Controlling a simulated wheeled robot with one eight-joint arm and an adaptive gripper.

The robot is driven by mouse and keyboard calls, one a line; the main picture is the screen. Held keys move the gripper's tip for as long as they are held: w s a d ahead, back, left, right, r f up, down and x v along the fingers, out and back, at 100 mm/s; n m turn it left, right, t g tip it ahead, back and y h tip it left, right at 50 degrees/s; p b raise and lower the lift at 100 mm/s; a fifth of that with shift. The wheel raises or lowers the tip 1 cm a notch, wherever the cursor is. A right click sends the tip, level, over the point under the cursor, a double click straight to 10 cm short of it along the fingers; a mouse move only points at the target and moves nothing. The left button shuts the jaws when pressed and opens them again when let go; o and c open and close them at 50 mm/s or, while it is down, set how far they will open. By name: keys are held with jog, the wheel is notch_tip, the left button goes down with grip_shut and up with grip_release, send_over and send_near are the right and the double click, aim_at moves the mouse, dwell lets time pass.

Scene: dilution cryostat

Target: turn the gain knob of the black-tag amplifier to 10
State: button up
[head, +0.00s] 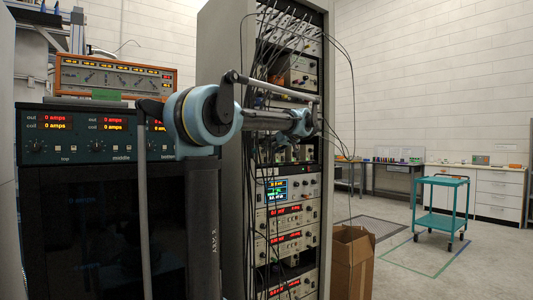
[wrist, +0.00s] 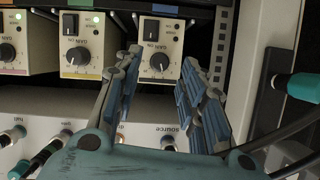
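In the wrist view a row of small cream amplifiers sits in a rack, with lettering upside down. The rightmost amplifier (wrist: 158,42) has a dark tag (wrist: 151,30) and a round black gain knob (wrist: 159,62) with a pale pointer line. I cannot read the knob's setting. My gripper (wrist: 162,65) is open and empty, one blue-grey finger on each side of this knob in the picture. I cannot tell how far the fingertips are from the panel. In the head view my gripper (head: 312,121) is at the rack, partly behind cables.
Two more amplifiers with knobs, a middle one (wrist: 78,56) and a left one (wrist: 7,53), stand to the left. A panel with cable connectors (wrist: 169,143) lies below. Loose black cables hang down the rack (head: 225,90). A cardboard box (head: 352,262) stands on the floor beside it.

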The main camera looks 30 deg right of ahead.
jog(key=shift+x, duration=1.25)
jog(key=shift+c, duration=0.4)
grip_shut()
jog(key=shift+d+f+m+y, duration=0.1)
jog(key=shift+d+m+y, duration=0.05)
jog(key=shift+m+y, duration=0.9)
jog(key=shift+d+m+y, duration=0.2)
jog(key=shift+m+y, duration=0.45)
jog(key=shift+m, duration=0.7)
